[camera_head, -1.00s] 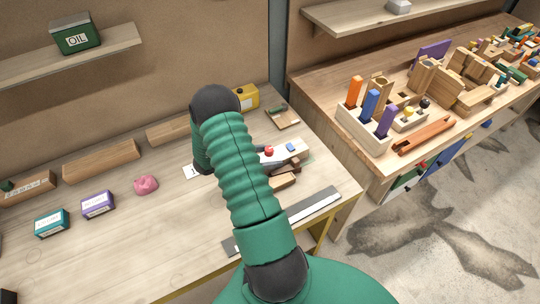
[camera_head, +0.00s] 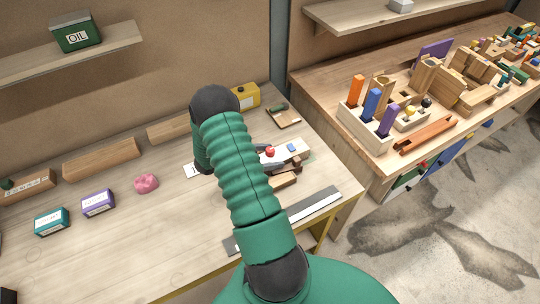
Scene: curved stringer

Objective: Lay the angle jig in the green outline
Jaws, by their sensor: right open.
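My right arm covers the middle of the bench. Its right gripper (camera_head: 266,158) shows only in part at the arm's right side, its dark fingers open beside a pale block (camera_head: 288,150) with a red knob and a blue patch. I cannot tell whether the fingers touch the block. A small wooden piece (camera_head: 282,181) lies just below it. I cannot pick out the angle jig for sure, and no green outline is clear; the arm may hide them. My left gripper is not in view.
A steel ruler (camera_head: 313,205) lies at the bench's front edge. Teal (camera_head: 51,222) and purple (camera_head: 97,203) boxes and a pink lump (camera_head: 146,183) lie left. A second bench (camera_head: 345,152) on the right holds many wooden blocks.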

